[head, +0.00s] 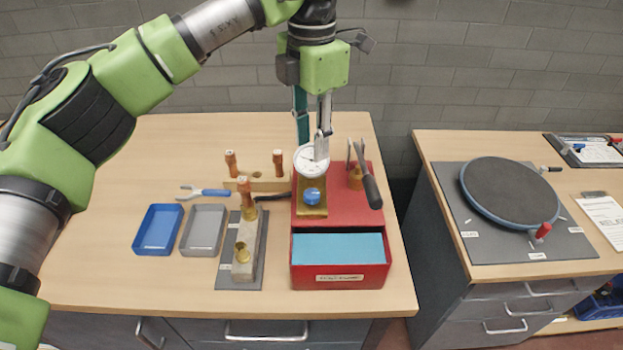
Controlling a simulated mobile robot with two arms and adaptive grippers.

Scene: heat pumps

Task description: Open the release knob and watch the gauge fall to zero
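The round white gauge (308,161) stands at the back of a brass block on the red pump unit (343,207). The blue knob (312,196) sits on the front of the brass block, below the gauge. The gauge needle is too small to read. My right gripper is out of view.
A black-handled pump lever (370,182) rises on the right of the red unit. A test piece with copper fittings (245,245), a blue tray (158,230), a grey tray (203,230) and pliers (203,192) lie to the left. A gap separates the right bench with its round plate (510,192).

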